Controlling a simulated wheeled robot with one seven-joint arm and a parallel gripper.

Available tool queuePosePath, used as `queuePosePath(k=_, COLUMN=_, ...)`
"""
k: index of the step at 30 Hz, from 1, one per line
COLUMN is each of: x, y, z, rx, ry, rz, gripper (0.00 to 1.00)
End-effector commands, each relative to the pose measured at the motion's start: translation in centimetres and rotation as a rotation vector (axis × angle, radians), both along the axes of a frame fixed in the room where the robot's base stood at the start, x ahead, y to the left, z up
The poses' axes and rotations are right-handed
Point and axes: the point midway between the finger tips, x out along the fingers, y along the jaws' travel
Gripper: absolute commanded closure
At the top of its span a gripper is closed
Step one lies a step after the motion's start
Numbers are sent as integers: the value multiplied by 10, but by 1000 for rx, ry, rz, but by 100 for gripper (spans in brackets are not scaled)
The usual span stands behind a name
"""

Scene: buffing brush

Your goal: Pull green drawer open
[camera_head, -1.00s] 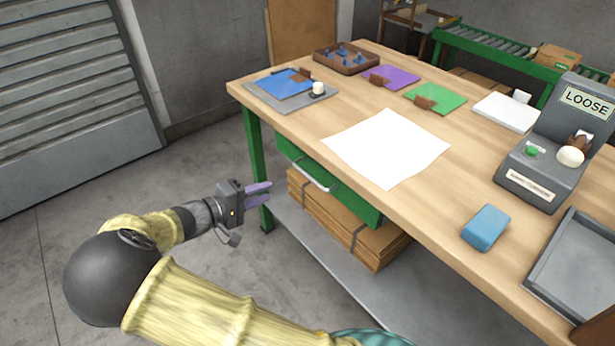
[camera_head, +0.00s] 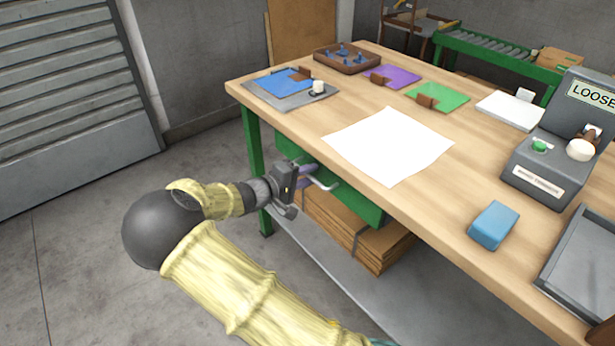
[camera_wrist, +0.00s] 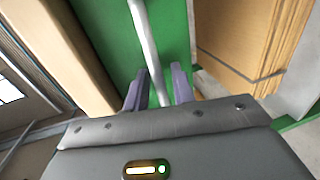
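The green drawer (camera_head: 358,203) sits under the workbench top, its front looking flush with the bench. Its pale bar handle (camera_head: 325,185) shows beside my gripper (camera_head: 308,174), whose fingers partly hide the handle's left end. In the wrist view, the green drawer front (camera_wrist: 110,35) fills the middle, and the handle (camera_wrist: 146,40) runs down between the two purple fingers of my gripper (camera_wrist: 160,75). The fingers are apart, one on each side of the bar. I cannot tell whether either finger touches it.
The wooden workbench (camera_head: 270,108) has a white sheet (camera_head: 388,145) above the drawer and a blue block (camera_head: 493,225) at the right. Cardboard (camera_head: 345,225) lies on the lower shelf beneath the drawer. A green bench leg (camera_head: 253,150) stands left of my gripper. The floor at left is clear.

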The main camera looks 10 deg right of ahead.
Motion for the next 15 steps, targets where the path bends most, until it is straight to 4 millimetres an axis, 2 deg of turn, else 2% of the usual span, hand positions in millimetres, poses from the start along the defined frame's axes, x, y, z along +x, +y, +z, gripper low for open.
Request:
queuePosePath(k=7, x=0, y=0, z=0, rx=0, ry=0, rz=1, gripper=74)
queuePosePath(k=11, x=0, y=0, z=0, rx=0, ry=0, rz=1, gripper=100)
queuePosePath(k=15, x=0, y=0, z=0, rx=0, ry=0, rz=1, gripper=100)
